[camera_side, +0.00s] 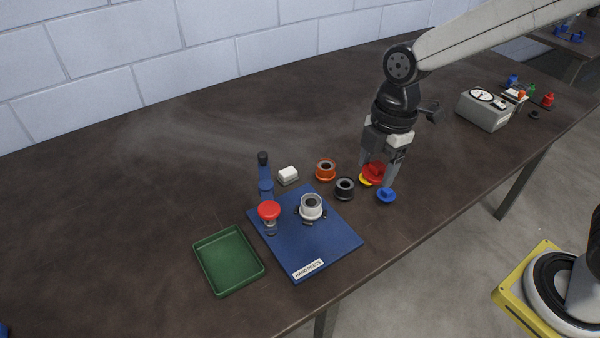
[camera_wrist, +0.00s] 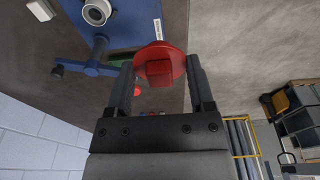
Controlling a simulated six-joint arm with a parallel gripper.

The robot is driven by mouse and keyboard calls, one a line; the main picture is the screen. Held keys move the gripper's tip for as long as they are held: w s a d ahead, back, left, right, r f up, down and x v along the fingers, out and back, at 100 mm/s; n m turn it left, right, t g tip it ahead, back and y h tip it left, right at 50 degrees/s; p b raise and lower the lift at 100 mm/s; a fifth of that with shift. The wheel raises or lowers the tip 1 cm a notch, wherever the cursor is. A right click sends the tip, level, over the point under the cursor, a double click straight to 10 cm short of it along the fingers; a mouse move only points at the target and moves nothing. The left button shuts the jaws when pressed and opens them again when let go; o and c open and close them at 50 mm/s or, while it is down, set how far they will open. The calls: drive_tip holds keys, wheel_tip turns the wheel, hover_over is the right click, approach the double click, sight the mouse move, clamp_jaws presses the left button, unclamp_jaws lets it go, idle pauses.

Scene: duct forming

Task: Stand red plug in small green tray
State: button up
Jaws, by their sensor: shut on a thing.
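The red plug (camera_side: 375,172) is between the fingers of my gripper (camera_side: 376,174) in the side view. My gripper is shut on it. In the wrist view the red plug (camera_wrist: 173,58) shows a round flange and a square block between both fingertips. The plug's height above the table is hard to tell. The small green tray (camera_side: 230,262) lies at the front left of the table, empty, well to the left of my gripper.
A blue hand press (camera_side: 335,240) with a red knob (camera_side: 269,210) stands between tray and gripper. A yellow piece (camera_side: 365,181), blue plug (camera_side: 386,195), black ring (camera_side: 344,195) and orange ring (camera_side: 325,176) are close by. The table behind the tray is clear.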

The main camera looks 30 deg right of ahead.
drive_tip(key=shift+r, duration=0.65)
drive_tip(key=shift+w+a+m, duration=0.5)
drive_tip(key=shift+w+a, duration=0.25)
drive_tip(key=shift+w, duration=0.05)
drive_tip(key=w+a+m, duration=0.6)
drive_tip(key=w+a, duration=0.1)
drive_tip(key=a, duration=0.3)
drive_tip(key=m+t, duration=0.1)
drive_tip(key=m, duration=0.6)
hover_over(227, 260)
drive_tip(key=shift+n+h, duration=0.3)
drive_tip(key=shift+h, duration=0.1)
drive_tip(key=f, duration=2.2)
drive_tip(key=shift+s+f, duration=0.25)
drive_tip(key=shift+f, duration=0.1)
drive_tip(key=shift+d+f, duration=0.1)
drive_tip(key=shift+f, duration=0.05)
drive_tip(key=o, duration=1.2)
